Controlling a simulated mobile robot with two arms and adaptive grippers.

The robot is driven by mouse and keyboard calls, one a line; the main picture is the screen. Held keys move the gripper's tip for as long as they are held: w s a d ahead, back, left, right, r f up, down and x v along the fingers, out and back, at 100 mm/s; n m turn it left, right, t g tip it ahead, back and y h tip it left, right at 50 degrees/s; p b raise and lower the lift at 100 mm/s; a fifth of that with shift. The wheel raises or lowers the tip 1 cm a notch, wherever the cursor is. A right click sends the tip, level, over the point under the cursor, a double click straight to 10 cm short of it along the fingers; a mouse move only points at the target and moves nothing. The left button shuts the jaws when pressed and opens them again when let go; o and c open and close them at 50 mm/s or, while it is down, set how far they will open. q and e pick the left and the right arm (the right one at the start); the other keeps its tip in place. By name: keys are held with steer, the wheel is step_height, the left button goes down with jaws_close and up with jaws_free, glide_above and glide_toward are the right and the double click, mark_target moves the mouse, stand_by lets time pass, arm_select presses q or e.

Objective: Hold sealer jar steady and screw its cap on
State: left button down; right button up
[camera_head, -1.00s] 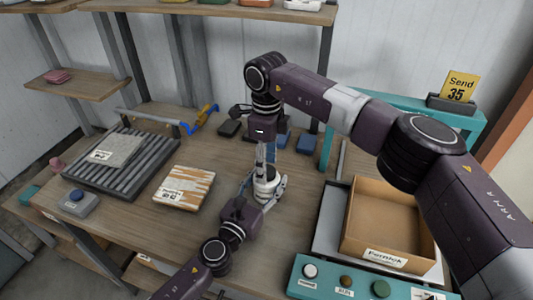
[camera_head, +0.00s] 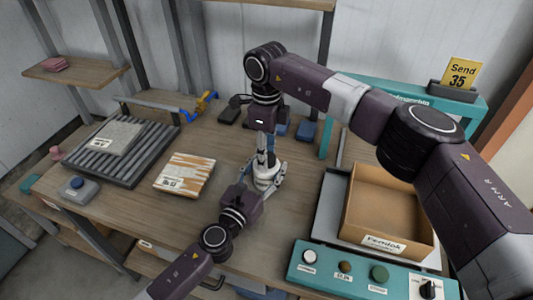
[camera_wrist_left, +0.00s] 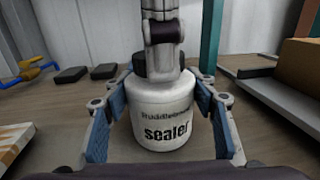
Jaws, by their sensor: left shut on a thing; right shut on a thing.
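The white sealer jar (camera_wrist_left: 163,122) stands upright on the wooden table (camera_head: 220,205), with its printed label facing the left wrist camera. It also shows in the head view (camera_head: 267,178). My left gripper (camera_wrist_left: 163,115) is shut on the jar, with a blue-padded finger on each side of it. My right gripper (camera_wrist_left: 163,50) comes down from above and is shut at the jar's top. A dark cap (camera_wrist_left: 142,66) shows there around the right fingers, mostly hidden by them. I cannot tell how the cap sits on the jar's neck.
An open cardboard box (camera_head: 390,205) stands to the right, behind a teal button panel (camera_head: 375,277). A striped panel (camera_head: 185,173) and a roller rack (camera_head: 115,165) lie to the left. Dark and blue blocks (camera_head: 306,130) lie behind. The table in front of the striped panel is clear.

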steer(key=o, duration=1.4)
step_height(320, 180, up, 12)
arm_select(q)
steer(key=c, duration=0.7)
jaws_free()
steer(key=shift+c, duration=0.2)
steer(key=shift+s, duration=0.1)
steer(key=v, duration=1.2)
